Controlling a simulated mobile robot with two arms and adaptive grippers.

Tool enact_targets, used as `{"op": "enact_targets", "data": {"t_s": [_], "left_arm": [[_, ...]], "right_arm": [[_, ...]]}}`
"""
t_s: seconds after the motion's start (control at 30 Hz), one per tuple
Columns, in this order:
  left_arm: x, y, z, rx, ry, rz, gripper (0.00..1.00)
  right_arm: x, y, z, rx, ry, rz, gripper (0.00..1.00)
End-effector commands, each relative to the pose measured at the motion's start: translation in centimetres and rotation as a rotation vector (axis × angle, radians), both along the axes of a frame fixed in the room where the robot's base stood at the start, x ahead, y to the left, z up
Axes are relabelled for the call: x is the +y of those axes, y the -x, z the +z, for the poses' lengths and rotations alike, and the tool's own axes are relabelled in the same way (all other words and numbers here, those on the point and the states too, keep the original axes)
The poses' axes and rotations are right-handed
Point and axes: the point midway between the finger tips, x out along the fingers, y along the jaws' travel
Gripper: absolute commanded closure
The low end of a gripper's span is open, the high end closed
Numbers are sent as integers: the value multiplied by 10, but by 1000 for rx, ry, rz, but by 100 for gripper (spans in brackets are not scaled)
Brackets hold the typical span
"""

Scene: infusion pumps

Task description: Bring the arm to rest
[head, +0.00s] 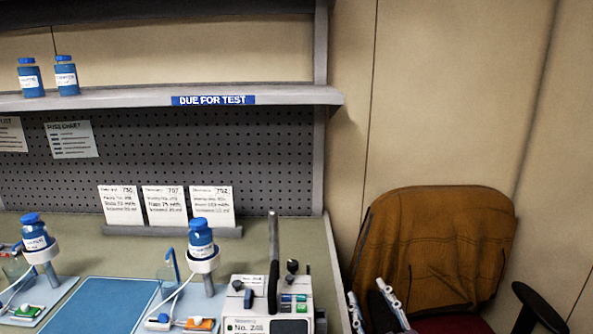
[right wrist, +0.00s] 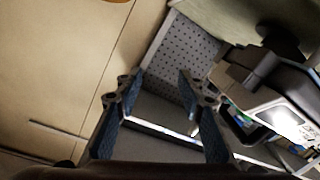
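My right gripper (head: 373,300) shows at the bottom of the head view, just right of the bench edge and in front of the chair. In the right wrist view its two fingers (right wrist: 160,90) stand apart with nothing between them, so it is open and empty. A dark pump-like body (right wrist: 275,85) shows at the right of the wrist view, beside the fingers. My left gripper is not in view.
A chair with a brown jacket (head: 435,245) stands right of the bench. Blue-capped bottles sit in holders (head: 203,262) on the bench, near a blue mat (head: 108,303). A shelf (head: 130,97) marked DUE FOR TEST holds two bottles. Three cards (head: 163,205) stand at the back.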

Motion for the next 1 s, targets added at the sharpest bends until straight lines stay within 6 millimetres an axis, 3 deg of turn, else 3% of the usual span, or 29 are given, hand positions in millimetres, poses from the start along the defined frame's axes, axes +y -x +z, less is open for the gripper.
{"op": "enact_targets", "data": {"t_s": [0.03,0.1,0.2,0.3,0.5,0.73,1.0], "left_arm": [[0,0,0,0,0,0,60],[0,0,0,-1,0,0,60],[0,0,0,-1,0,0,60],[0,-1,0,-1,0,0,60],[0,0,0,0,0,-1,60],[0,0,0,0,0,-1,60],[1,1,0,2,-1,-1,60]], "right_arm": [[-12,13,-36,115,-32,-34,64],[-26,35,-82,272,-71,-78,64],[-42,75,-141,487,-118,-133,64],[-52,121,-188,681,-154,-175,64],[-60,206,-245,980,-199,-229,64],[-62,295,-278,1252,-229,-264,64],[-59,277,-357,1276,-218,-265,64]]}}
